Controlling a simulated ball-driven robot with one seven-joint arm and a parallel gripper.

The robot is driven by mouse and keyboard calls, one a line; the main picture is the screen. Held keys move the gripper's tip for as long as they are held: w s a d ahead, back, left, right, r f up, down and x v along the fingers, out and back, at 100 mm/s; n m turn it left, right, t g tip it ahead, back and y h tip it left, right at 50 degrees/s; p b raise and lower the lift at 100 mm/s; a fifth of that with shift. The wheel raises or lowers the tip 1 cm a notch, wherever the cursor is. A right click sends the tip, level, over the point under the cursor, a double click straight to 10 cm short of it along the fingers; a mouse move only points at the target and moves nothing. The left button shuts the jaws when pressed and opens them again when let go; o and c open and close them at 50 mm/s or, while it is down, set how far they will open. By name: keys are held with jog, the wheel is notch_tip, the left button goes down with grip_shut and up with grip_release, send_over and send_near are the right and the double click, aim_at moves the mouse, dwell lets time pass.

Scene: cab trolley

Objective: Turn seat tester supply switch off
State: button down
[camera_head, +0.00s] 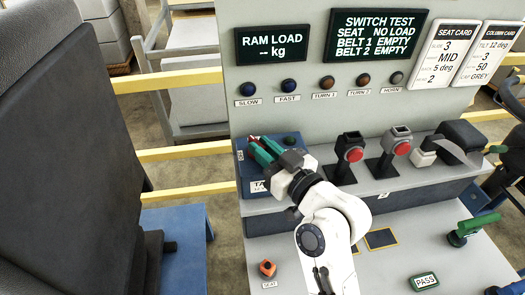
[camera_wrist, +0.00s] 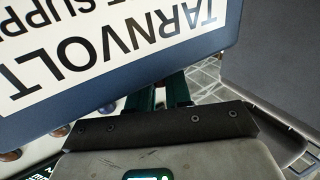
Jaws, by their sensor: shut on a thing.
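The blue supply box (camera_head: 243,172) stands on the left end of the console shelf. Its white label, reading TARNVOLT and partly SUPPLY, shows upside down in the wrist view, where the box (camera_wrist: 215,42) fills the upper left. My gripper (camera_head: 265,150) is over the box, its green fingers closed on a small red part (camera_head: 261,155), seemingly the supply switch. In the wrist view my gripper's fingers (camera_wrist: 173,88) reach behind the box edge, and the switch is hidden there. The switch's exact position cannot be told. A dark green round part (camera_head: 291,141) shows on the box's right.
Two belt buckles with red buttons (camera_head: 354,154) (camera_head: 402,148) stand right of my gripper. The RAM LOAD display (camera_head: 271,45) and the switch test display (camera_head: 376,36) are on the panel above a row of round lamps. An orange seat knob (camera_head: 267,268) is on the lower shelf.

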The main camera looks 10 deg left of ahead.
jog(key=g+b, duration=0.1)
jog(key=n+g+y+b, duration=0.1)
jog(key=b, duration=0.1)
jog(key=n+g+y+b, duration=0.1)
jog(key=b, duration=0.1)
jog(key=shift+w+d+f, duration=0.3)
jog(key=n+g+y+b, duration=0.2)
jog(key=g+b, duration=0.1)
jog(key=shift+w+r+b, duration=0.15)
jog(key=shift+r+b, duration=0.05)
jog(key=shift+b, duration=0.1)
jog(key=shift+n+g, duration=0.3)
jog(key=shift+n, duration=0.1)
jog(key=shift+r, duration=0.1)
jog(key=c, duration=1.1)
grip_release()
jog(key=shift+c, duration=0.2)
jog(key=b+v, duration=0.2)
jog(key=v, duration=0.8)
jog(key=shift+d, duration=0.4)
jog(key=shift+o, duration=0.2)
